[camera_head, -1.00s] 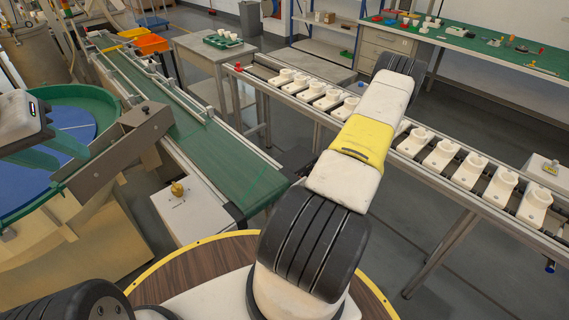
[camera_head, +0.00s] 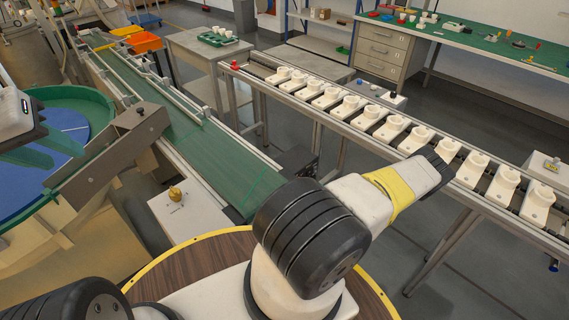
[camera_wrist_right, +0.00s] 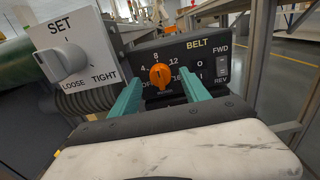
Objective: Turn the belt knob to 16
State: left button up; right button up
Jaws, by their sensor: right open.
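The belt knob (camera_wrist_right: 160,76) is orange and sits on a black panel (camera_wrist_right: 205,50) marked BELT in the right wrist view. The numbers 4, 8, 12 and 16 and the word OFF ring it. It seems to point up near 8, but its exact mark is hard to read. My right gripper (camera_wrist_right: 160,80) is open, with its teal fingers on either side of the knob; I cannot tell whether they touch it. My left gripper (camera_head: 48,150) is open at the left of the head view, above the green-rimmed round bowl (camera_head: 85,95).
A FWD/REV switch (camera_wrist_right: 222,68) is on the panel's right. A white plate (camera_wrist_right: 85,40) with a SET knob, LOOSE to TIGHT, stands close on the left. In the head view are a green conveyor (camera_head: 200,140) and a rail (camera_head: 395,150) of white holders.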

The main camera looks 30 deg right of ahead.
jog(key=shift+x, duration=1.1)
jog(key=shift+c, duration=0.4)
grip_shut()
